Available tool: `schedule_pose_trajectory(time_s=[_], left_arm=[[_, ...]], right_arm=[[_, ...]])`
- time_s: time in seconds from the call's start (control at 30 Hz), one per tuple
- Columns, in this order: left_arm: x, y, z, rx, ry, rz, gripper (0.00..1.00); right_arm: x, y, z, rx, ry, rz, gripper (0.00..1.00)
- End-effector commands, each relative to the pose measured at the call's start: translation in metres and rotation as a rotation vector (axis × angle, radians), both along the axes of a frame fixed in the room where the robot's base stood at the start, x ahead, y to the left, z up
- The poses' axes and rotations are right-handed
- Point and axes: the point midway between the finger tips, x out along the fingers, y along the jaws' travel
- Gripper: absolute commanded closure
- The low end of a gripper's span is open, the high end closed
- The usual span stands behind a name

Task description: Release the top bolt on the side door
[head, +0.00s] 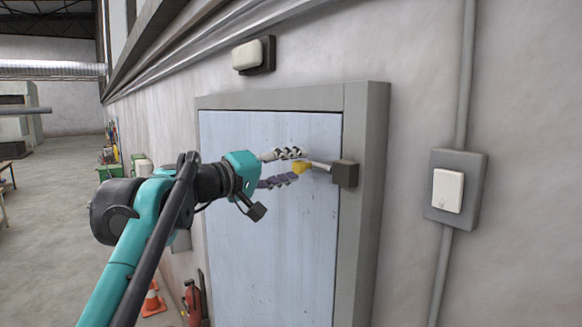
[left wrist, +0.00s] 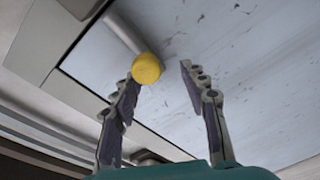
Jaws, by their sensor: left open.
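The side door (head: 262,222) is a pale blue panel in a grey frame, and it looks closed. The top bolt has a yellow knob (head: 302,166) on a grey rod (head: 320,165) that runs right to a dark block (head: 345,173) on the frame. My left gripper (head: 292,167) is open at the bolt, its two fingers above and below the knob in the head view. In the left wrist view the yellow knob (left wrist: 147,68) shows near the tip of the left finger, with a gap to the right finger. I cannot tell whether a finger touches it. My right gripper is not seen.
A wall switch (head: 448,191) with conduit is right of the door. A pale lamp box (head: 253,55) is above the frame. An orange cone (head: 153,301) and a red extinguisher (head: 192,303) stand low at the left. The floor farther left is mostly free.

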Motion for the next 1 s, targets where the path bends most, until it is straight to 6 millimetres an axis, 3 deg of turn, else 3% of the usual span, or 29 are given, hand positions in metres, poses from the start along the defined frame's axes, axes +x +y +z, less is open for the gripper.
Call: schedule_pose_trajectory(time_s=[0.17,0.63,1.0], left_arm=[[-0.007,0.009,0.0,0.0,0.0,0.001,0.56],[-0.065,0.081,-0.002,-0.002,0.002,0.004,0.56],[-0.076,0.093,-0.002,-0.003,0.003,0.001,0.56]], right_arm=[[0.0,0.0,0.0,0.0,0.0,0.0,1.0],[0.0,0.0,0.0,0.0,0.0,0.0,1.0],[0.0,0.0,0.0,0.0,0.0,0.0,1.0]])
